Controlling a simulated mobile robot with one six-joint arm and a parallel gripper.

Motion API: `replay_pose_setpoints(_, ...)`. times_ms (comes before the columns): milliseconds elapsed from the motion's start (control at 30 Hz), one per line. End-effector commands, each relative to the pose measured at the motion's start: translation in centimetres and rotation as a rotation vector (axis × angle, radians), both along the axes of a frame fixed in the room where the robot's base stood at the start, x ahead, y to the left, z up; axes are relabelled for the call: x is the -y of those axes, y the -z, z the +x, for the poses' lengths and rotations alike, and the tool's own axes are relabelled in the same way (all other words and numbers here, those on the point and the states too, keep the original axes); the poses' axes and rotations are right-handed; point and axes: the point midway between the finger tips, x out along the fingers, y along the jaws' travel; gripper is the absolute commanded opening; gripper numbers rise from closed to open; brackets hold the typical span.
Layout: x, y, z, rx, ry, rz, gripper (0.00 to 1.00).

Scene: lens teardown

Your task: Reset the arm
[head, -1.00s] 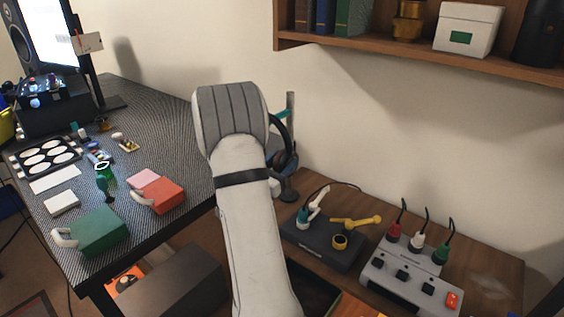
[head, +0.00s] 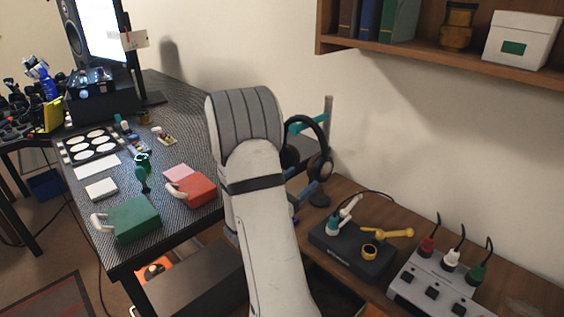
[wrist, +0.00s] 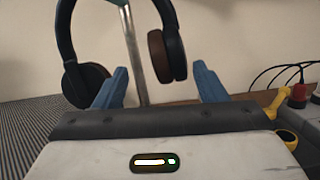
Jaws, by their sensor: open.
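My arm rises in the middle of the head view, its large grey-and-white joint in front of the desk corner. Dark headphones (head: 318,150) hang on a stand (head: 327,115) just right of my arm. In the wrist view the headphones (wrist: 66,40) hang behind the fingers; contact cannot be told.
The textured desk (head: 190,100) at left holds a green box (head: 133,219), a red box (head: 196,190) and a palette tray (head: 92,145). On the wooden bench at right are a soldering station (head: 350,250) and a switch box (head: 440,285). A shelf (head: 430,55) hangs above.

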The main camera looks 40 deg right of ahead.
Motion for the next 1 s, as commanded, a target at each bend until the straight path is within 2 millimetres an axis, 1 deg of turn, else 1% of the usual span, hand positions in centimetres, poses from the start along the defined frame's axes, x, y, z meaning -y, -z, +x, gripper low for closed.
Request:
replay_pose_setpoints(233, -0.2, 0.0, -0.1, 0.0, 0.001, 0.001, 0.65)
replay_pose_setpoints(333, -0.4, -0.9, -0.6, 0.022, 0.025, 0.018, 0.65)
replay_pose_setpoints(367, -0.5, -1.4, -1.0, 0.036, 0.041, 0.032, 0.65)
replay_pose_setpoints(467, -1.3, -3.7, -3.2, 0.119, 0.129, 0.104, 0.65)
replay_pose_setpoints(500, -1.9, -4.6, -4.3, 0.167, 0.173, 0.149, 0.65)
replay_pose_setpoints(567, -3.0, -5.9, -6.3, 0.248, 0.246, 0.227, 0.65)
replay_pose_setpoints(600, -4.0, -6.6, -7.5, 0.307, 0.293, 0.286, 0.65)
replay_pose_setpoints(667, -5.6, -7.3, -9.2, 0.398, 0.362, 0.377, 0.65)
replay_pose_setpoints(700, -6.8, -7.6, -10.3, 0.46, 0.404, 0.441, 0.65)
replay_pose_setpoints(767, -8.8, -8.0, -11.6, 0.556, 0.465, 0.543, 0.65)
replay_pose_setpoints(800, -10.2, -8.2, -12.3, 0.621, 0.503, 0.612, 0.65)
replay_pose_setpoints(867, -12.6, -8.5, -13.2, 0.719, 0.559, 0.72, 0.65)
replay_pose_setpoints(900, -14.2, -8.7, -13.7, 0.785, 0.593, 0.794, 0.65)
replay_pose_setpoints(967, -16.9, -9.1, -14.1, 0.884, 0.644, 0.91, 0.65)
replay_pose_setpoints(1000, -18.7, -9.4, -14.2, 0.949, 0.677, 0.989, 0.65)
